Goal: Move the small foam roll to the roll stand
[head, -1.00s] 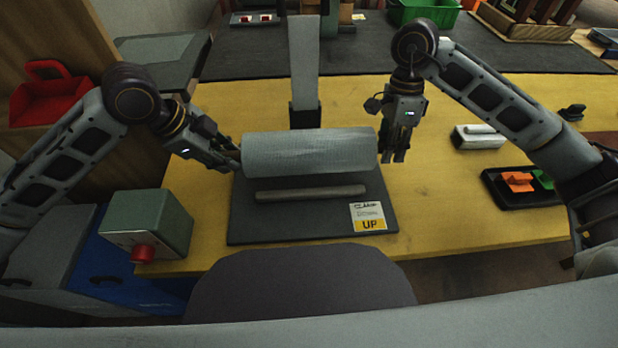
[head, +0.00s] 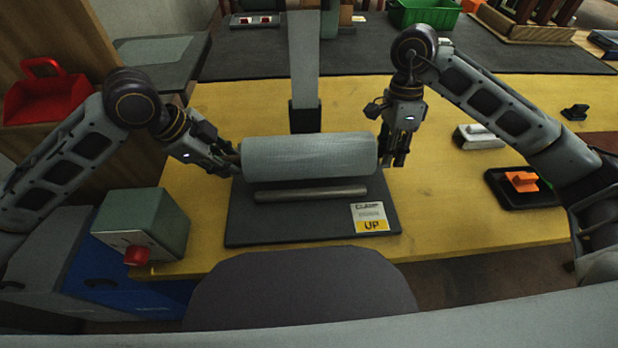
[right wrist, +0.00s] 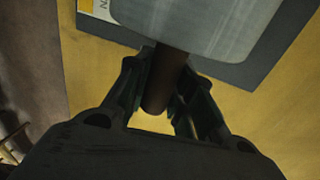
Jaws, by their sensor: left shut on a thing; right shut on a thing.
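The grey foam roll (head: 308,155) lies level, left to right, over the back of the dark board (head: 290,225). My left gripper (head: 233,160) is at its left end and shut on it. My right gripper (head: 394,157) is at its right end. The right wrist view shows that gripper (right wrist: 163,88) shut around a dark core rod (right wrist: 168,68) sticking out of the roll (right wrist: 200,22). Whether the roll touches the board is unclear. A grey upright (head: 304,70) with a dark foot (head: 304,116) stands just behind the roll. I cannot tell which part is the roll stand.
A loose grey bar (head: 310,193) and an "UP" card (head: 369,217) lie on the board. A green box with a red button (head: 140,228) stands front left. A black tray (head: 520,200) with an orange piece (head: 522,181) is at right. The yellow table (head: 440,210) is clear between board and tray.

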